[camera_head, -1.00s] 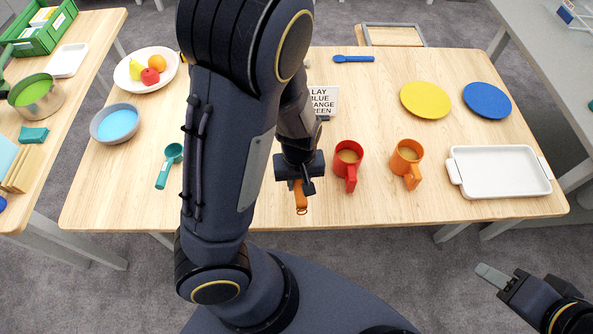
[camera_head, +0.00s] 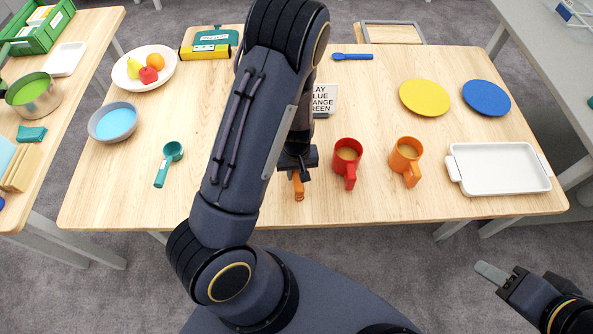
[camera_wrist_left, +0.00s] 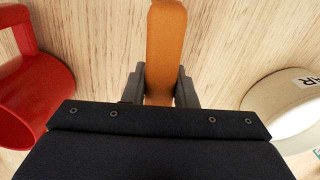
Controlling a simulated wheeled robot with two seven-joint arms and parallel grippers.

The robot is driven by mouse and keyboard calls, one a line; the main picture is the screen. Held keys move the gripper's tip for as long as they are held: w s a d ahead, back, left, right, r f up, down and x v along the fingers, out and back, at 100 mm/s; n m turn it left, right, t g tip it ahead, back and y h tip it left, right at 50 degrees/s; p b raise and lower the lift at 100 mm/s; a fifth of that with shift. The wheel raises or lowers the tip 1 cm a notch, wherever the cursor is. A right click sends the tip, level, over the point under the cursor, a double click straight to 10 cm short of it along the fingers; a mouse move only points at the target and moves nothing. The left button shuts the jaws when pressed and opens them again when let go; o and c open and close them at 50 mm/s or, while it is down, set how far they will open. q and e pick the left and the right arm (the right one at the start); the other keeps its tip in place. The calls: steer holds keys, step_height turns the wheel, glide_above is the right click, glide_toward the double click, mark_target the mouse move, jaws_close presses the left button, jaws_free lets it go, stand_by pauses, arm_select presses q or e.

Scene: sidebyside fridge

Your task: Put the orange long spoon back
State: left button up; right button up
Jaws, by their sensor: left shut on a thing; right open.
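The orange long spoon (camera_head: 299,187) is in my left gripper (camera_head: 298,174), over the front middle of the wooden table in the head view. In the left wrist view its orange handle (camera_wrist_left: 166,45) runs between the two fingers of my left gripper (camera_wrist_left: 159,85), which are shut on it. The rest of the spoon is hidden behind the gripper. I cannot tell whether the spoon touches the table. My right gripper (camera_head: 496,276) is open and empty at the lower right, off the table's front edge.
A red mug (camera_head: 347,160) stands close right of my left gripper, then an orange mug (camera_head: 405,161). A white tray (camera_head: 500,168) lies at the right. A teal scoop (camera_head: 168,163) lies at the left. A lettered sign (camera_head: 324,99) stands behind. A blue spoon (camera_head: 352,57) lies at the back.

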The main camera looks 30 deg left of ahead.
arm_select(q)
steer(key=o, duration=1)
steer(key=shift+f, duration=0.15)
steer(key=r, duration=0.7)
steer(key=shift+a+r, duration=0.2)
steer(key=shift+r, duration=0.1)
steer(key=s+d+r+m+t+h, duration=0.1)
steer(key=s+r+m+t, duration=0.1)
steer(key=s+r, duration=0.3)
steer(key=s+d+r+m+t+h, duration=0.1)
steer(key=s+r+m, duration=0.1)
steer(key=s+r, duration=0.3)
steer(key=s+d+r+m+t+h, duration=0.1)
steer(key=s+d+r+t, duration=0.1)
steer(key=s+r, duration=0.4)
step_height(320, 180, up, 5)
steer(key=shift+r+m+t+h, duration=0.1)
steer(key=shift+m+t+h, duration=0.2)
steer(key=shift+m+h, duration=0.1)
